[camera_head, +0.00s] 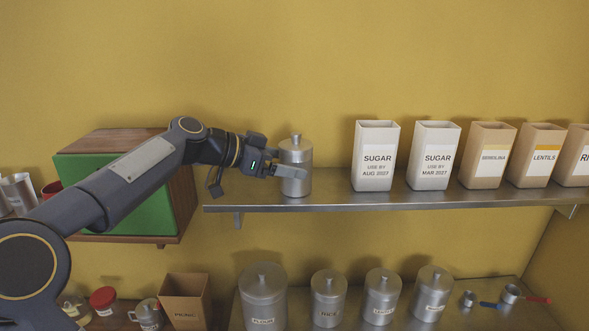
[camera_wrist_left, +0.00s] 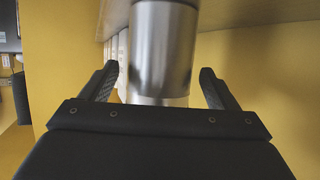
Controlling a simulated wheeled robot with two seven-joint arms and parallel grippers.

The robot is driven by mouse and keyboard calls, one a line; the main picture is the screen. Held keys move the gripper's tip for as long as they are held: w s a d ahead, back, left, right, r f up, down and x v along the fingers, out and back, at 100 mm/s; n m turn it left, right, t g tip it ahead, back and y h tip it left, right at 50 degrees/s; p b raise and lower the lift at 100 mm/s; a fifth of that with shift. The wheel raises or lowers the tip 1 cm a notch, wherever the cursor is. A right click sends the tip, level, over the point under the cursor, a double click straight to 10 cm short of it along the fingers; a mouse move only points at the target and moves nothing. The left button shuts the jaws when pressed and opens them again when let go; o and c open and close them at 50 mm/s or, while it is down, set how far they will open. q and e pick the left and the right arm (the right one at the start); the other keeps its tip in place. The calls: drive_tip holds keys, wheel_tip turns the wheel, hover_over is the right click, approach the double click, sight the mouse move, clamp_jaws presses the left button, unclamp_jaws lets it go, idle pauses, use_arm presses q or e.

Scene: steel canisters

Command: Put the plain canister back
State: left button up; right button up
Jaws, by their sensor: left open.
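The plain canister (camera_head: 296,154) is a steel cylinder with a knobbed lid and no label showing. It stands upright at the left end of the upper steel shelf (camera_head: 420,202). In the left wrist view the plain canister (camera_wrist_left: 163,50) is between the two open fingers (camera_wrist_left: 160,88), with a gap visible on each side. Whether a finger touches it I cannot tell. My right gripper is not in view.
On the upper shelf, sugar boxes (camera_head: 376,158), semolina (camera_head: 487,157) and lentils (camera_head: 534,157) stand to the right, with free shelf between them and the canister. Below are several labelled canisters (camera_head: 263,295). A green-fronted cabinet (camera_head: 150,208) is behind my left arm.

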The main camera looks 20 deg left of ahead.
use_arm(q)
drive_tip(key=shift+b+v, duration=0.65)
drive_tip(key=shift+v, duration=1.75)
drive_tip(key=shift+f, duration=0.1)
